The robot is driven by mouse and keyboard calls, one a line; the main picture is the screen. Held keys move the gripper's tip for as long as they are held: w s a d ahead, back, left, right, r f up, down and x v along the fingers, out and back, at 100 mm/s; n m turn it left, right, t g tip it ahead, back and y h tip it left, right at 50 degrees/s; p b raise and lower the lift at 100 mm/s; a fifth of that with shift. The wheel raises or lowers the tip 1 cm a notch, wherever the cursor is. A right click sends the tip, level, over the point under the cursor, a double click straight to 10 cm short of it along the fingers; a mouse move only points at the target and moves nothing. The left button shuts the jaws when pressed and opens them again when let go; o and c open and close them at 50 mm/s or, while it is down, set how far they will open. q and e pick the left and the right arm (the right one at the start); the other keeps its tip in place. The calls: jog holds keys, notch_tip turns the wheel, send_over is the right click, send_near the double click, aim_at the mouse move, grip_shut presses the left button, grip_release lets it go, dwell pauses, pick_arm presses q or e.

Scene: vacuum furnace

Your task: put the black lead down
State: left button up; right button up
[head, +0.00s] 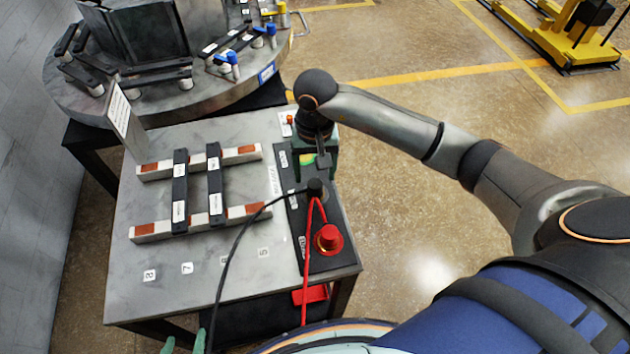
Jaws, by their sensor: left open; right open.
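The black lead (238,245) starts at a black plug end (315,188) on the dark panel at the table's right side. Its cable curves down and left across the table and out past the front edge, near my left gripper. My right gripper (316,163) is open above the dark panel, just behind the plug end and apart from it as far as I can tell. The green fingertips of my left gripper (184,345) show at the bottom edge, spread open; the rest is out of frame.
A red lead (306,262) runs down from beside the plug, past a red knob (328,238) on the panel (320,262). Two black bars (180,190) lie across white rails on the grey table (160,280). The round furnace plate (80,108) stands behind.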

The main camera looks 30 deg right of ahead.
aim_at(315, 184)
notch_tip(315, 184, up, 8)
jog(key=shift+f+b, duration=0.15)
jog(key=shift+b, duration=0.2)
dwell(0.4)
